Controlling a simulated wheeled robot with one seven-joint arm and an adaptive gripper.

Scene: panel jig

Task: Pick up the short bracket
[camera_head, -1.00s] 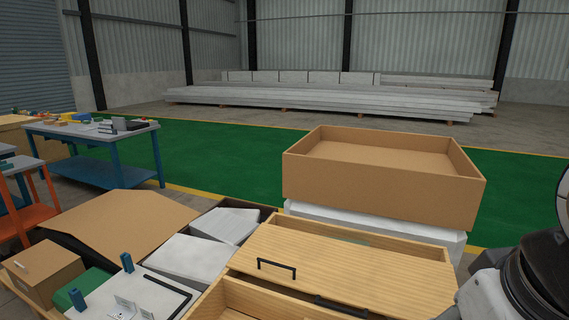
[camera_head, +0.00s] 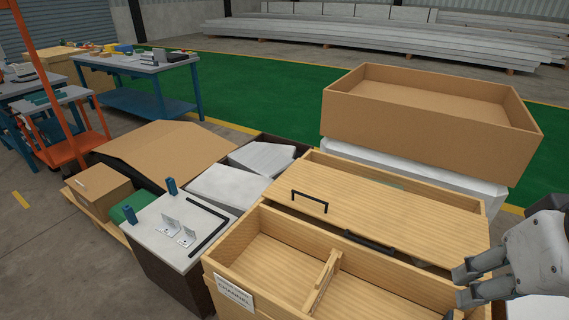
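Two small light-metal angle brackets stand on a pale-topped stand at the lower left, one farther back (camera_head: 170,226) and one nearer (camera_head: 186,237). I cannot tell for sure which is the short one. A thin black L-shaped bar (camera_head: 212,234) lies to the right of them. My gripper (camera_head: 464,284) is at the lower right edge, its two fingers apart with nothing seen between them. It is far to the right of the brackets, beyond the wooden box.
A wooden box with a divider (camera_head: 262,250) and a sign fills the front, beside the brackets. A cardboard tray (camera_head: 430,125) stands at back right.

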